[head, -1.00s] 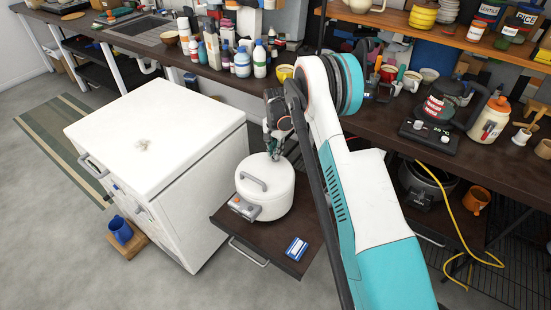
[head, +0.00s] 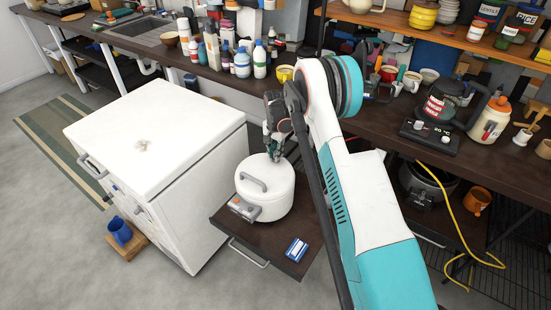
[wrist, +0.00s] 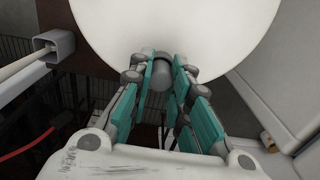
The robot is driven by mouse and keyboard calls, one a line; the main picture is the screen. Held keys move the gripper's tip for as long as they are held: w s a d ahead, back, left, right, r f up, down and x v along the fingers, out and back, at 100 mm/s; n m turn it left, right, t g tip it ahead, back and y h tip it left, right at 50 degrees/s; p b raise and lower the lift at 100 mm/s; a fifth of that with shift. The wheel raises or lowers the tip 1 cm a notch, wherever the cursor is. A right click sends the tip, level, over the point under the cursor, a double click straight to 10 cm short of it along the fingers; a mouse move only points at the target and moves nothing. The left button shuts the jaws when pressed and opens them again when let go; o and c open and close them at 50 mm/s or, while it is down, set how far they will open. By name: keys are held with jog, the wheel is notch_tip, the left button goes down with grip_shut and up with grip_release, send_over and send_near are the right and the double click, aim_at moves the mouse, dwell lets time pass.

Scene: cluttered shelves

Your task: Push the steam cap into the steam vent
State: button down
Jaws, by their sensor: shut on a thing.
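A white round cooker (head: 266,201) with a handled lid (head: 262,173) stands on the dark pull-out shelf. My gripper (head: 276,156) reaches down to the far right part of the lid. In the wrist view my gripper (wrist: 161,66) has its teal fingers closed around a small dark grey cylinder, which looks like the steam cap (wrist: 160,75). The cap is at the edge of the white lid (wrist: 190,30). The steam vent is not clearly visible, and I cannot tell how far the cap sits in it.
The pull-out shelf (head: 232,221) also holds a small blue and white box (head: 297,250). A white cabinet (head: 155,150) stands close to the left of the cooker. The dark counter (head: 400,150) behind is crowded with bottles and jars.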

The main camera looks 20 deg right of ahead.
jog(key=c, duration=1.4)
grip_release()
jog(key=shift+r, duration=0.15)
notch_tip(320, 180, up, 12)
jog(key=s+a+r+n+t, duration=0.2)
jog(key=s+r+n, duration=0.1)
jog(key=s+r, duration=0.7)
jog(key=s+a+r+n+t, duration=0.1)
jog(key=s+a+r+n, duration=0.15)
jog(key=s+r, duration=0.7)
jog(key=s+a+n+t, duration=0.1)
jog(key=s, duration=0.6)
jog(key=s+a+r+n+t, duration=0.1)
jog(key=s+n, duration=0.1)
jog(key=s, duration=0.6)
jog(key=s+a+r+n+t, duration=0.1)
jog(key=s+n+t, duration=0.1)
jog(key=s, duration=0.5)
jog(key=shift+s+a+r, duration=0.1)
jog(key=shift+s+r, duration=0.1)
jog(key=shift+s, duration=0.05)
